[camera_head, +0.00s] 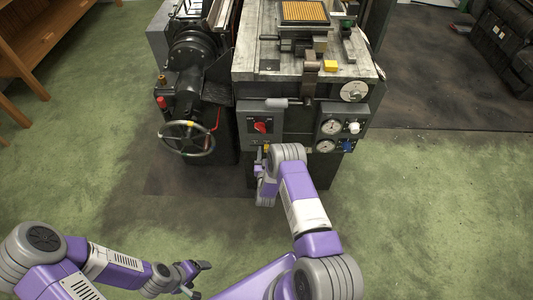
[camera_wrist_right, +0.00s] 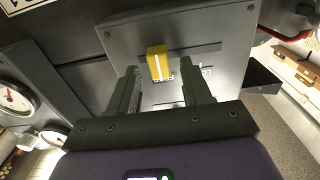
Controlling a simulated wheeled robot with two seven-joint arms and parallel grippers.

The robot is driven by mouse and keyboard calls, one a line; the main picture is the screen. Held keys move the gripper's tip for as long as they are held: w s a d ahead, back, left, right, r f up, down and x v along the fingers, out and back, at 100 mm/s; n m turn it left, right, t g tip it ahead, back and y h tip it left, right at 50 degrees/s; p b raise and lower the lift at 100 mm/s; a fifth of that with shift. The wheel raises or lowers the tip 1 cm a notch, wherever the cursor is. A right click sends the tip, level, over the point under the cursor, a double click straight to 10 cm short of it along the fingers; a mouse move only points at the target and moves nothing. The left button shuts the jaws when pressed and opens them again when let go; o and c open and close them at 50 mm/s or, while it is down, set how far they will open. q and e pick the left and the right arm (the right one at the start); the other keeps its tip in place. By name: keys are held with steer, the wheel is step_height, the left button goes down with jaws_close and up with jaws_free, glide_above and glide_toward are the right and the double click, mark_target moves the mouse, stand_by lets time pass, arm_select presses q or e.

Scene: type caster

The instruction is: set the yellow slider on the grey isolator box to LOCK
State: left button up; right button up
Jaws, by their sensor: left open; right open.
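The grey isolator box (camera_wrist_right: 215,65) fills the middle of the right wrist view, its face seen at a tilt. The yellow slider (camera_wrist_right: 157,62) stands out from a slot in that face. Printed lettering beside the slider is partly covered and too small to read surely. My right gripper (camera_wrist_right: 159,75) is open, with one finger on each side of the slider and a visible gap to both. In the head view my right gripper (camera_head: 262,172) is at the machine's front, and my arm hides part of that area. My left gripper (camera_head: 202,280) is open and empty, low over the floor.
A red rotary switch (camera_head: 260,127) and pressure gauges (camera_head: 326,127) are on the machine front near my right arm. A handwheel (camera_head: 187,138) stands to the left. A yellow block (camera_head: 330,66) lies on the machine's top. The green floor around my left arm is clear.

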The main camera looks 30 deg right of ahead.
steer(key=shift+w+d, duration=0.2)
steer(key=shift+w, duration=0.2)
jaws_close()
steer(key=shift+s+a, duration=0.1)
